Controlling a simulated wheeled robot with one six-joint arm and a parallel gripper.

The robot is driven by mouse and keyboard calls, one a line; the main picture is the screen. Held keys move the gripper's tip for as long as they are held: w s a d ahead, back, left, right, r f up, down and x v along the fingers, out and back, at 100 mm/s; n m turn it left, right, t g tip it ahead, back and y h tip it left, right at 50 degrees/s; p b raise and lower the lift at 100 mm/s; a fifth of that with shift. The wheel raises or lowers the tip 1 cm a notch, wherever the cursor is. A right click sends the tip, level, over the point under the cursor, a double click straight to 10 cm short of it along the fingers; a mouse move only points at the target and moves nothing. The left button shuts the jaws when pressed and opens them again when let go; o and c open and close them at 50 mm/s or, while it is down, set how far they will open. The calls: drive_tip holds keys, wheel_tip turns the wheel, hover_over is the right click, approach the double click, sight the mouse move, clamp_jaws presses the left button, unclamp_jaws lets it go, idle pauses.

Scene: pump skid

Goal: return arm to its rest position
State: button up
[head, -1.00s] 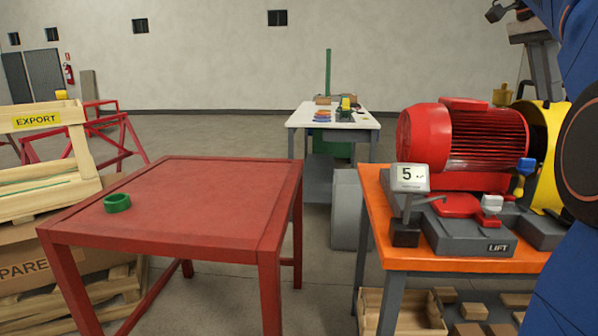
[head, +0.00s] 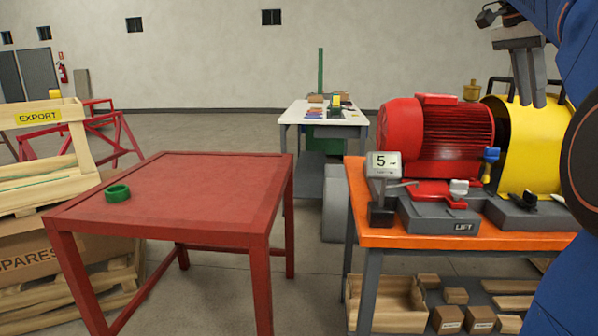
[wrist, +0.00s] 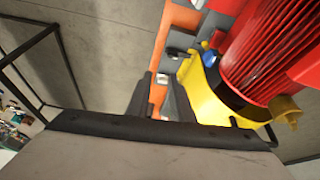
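My gripper (head: 531,104) hangs at the upper right of the head view, in front of the yellow pump guard (head: 528,150) and to the right of the red motor (head: 440,135). Its two dark grey fingers point down. In the wrist view my gripper (wrist: 159,78) shows a gap between the fingers, with nothing held. The orange bench edge (wrist: 158,94) shows beyond the fingers there, and the yellow guard (wrist: 205,95) lies to their right. My blue arm fills the right edge of the head view.
A red table (head: 190,190) with a green ring (head: 117,193) stands left of the orange bench (head: 430,238). A white table (head: 325,115) stands behind. Floor shows between the tables.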

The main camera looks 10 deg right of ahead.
drive_tip(key=s+a+f+n+t+y, duration=0.1)
drive_tip(key=s+a+f+n+t, duration=0.1)
drive_tip(key=a+f+n, duration=0.5)
drive_tip(key=s+a+f+n+t+y, duration=0.1)
drive_tip(key=s+a+f+n, duration=0.25)
drive_tip(key=a+f, duration=0.7)
drive_tip(key=s+a+f+n, duration=0.3)
drive_tip(key=f, duration=0.5)
drive_tip(key=s+a+f+n+t+y, duration=0.1)
drive_tip(key=s+a+f+n, duration=0.1)
drive_tip(key=f, duration=0.7)
drive_tip(key=s+a+f+n+t+y, duration=0.1)
drive_tip(key=s+a+f+n, duration=0.2)
drive_tip(key=f, duration=0.5)
drive_tip(key=s+a, duration=0.1)
drive_tip(key=s, duration=0.1)
drive_tip(key=shift+s+a+f+n, duration=0.3)
drive_tip(key=shift+f+n, duration=0.05)
drive_tip(key=shift+d, duration=0.1)
